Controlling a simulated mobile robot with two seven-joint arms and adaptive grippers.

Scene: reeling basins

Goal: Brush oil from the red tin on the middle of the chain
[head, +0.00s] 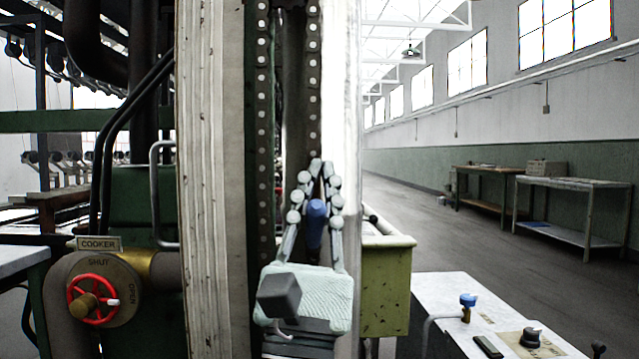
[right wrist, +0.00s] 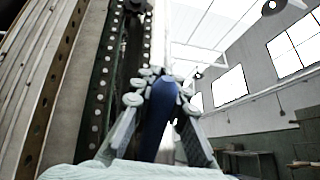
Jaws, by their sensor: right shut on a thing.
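The chain (head: 262,130) runs straight up inside a tall pale frame, with a second strand (head: 313,90) to its right. It also shows in the right wrist view (right wrist: 97,110). My right gripper (head: 317,168) points up in front of the right strand, its fingers closed around a blue handle (head: 316,208). The blue handle also shows between the fingers (right wrist: 160,115) in the right wrist view. I take it for the brush; its bristles are not visible. I cannot tell whether it touches the chain. I do not see a red tin. My left gripper is not in view.
A red valve wheel (head: 93,299) sits left under a COOKER sign (head: 99,243). A green-yellow box (head: 387,290) stands right of the frame. A pale bench (head: 440,300) at lower right holds a blue-topped item (head: 467,301) and dark items.

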